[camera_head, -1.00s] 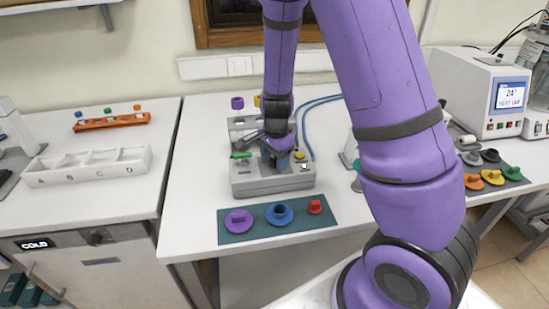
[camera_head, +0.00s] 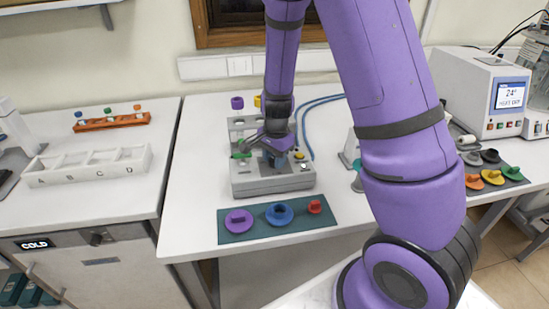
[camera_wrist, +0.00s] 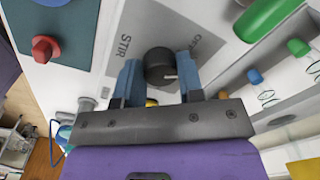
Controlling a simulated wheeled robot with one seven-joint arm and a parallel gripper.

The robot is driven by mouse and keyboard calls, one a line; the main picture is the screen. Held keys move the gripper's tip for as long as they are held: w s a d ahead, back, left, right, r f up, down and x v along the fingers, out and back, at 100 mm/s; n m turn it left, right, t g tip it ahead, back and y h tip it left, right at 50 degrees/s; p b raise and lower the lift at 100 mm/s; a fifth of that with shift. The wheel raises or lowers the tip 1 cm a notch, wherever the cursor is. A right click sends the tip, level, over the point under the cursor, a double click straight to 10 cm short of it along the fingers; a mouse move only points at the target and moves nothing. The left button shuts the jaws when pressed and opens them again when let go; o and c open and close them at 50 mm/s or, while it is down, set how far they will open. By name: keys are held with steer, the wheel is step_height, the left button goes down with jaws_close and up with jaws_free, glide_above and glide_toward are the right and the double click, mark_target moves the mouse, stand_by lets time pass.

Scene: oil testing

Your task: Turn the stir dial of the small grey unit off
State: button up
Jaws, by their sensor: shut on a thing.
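The small grey unit (camera_head: 270,183) stands on the white bench in the head view, with my gripper (camera_head: 274,158) down on its top. In the wrist view, the black stir dial (camera_wrist: 160,66) sits between the two blue fingers of my gripper (camera_wrist: 159,72), which is shut on it. The word STIR is printed to the dial's left and OFF to its upper right. A white mark on the dial points to the right in that view. In the head view my gripper hides the dial.
A green mat (camera_head: 232,238) with purple, blue and red pieces lies in front of the unit. A green cylinder (camera_wrist: 268,17) lies close to the right finger. A white rack (camera_head: 88,165) stands left, and a heater unit (camera_head: 480,90) right.

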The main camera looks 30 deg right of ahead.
steer(key=n, duration=0.6)
steer(key=shift+n, duration=0.3)
stand_by(0.5)
steer(key=o, duration=0.9)
steer(key=r, duration=1)
steer(key=shift+s+d+r, duration=0.1)
steer(key=shift+d+r, duration=0.1)
steer(key=shift+r, duration=0.2)
steer(key=s+a+r+n+t, duration=0.15)
steer(key=s+r+n, duration=0.25)
steer(key=s+r, duration=0.9)
steer(key=s+r+n+t, duration=0.1)
steer(key=s+r, duration=0.1)
steer(key=s, duration=0.1)
steer(key=s+r+n+t, duration=0.1)
steer(key=s+r, duration=0.2)
steer(key=s, duration=0.1)
steer(key=s+r+n+t, duration=0.1)
steer(key=s+r, duration=0.1)
steer(key=s, duration=0.2)
steer(key=shift+a+r, duration=0.2)
steer(key=shift+a, duration=0.05)
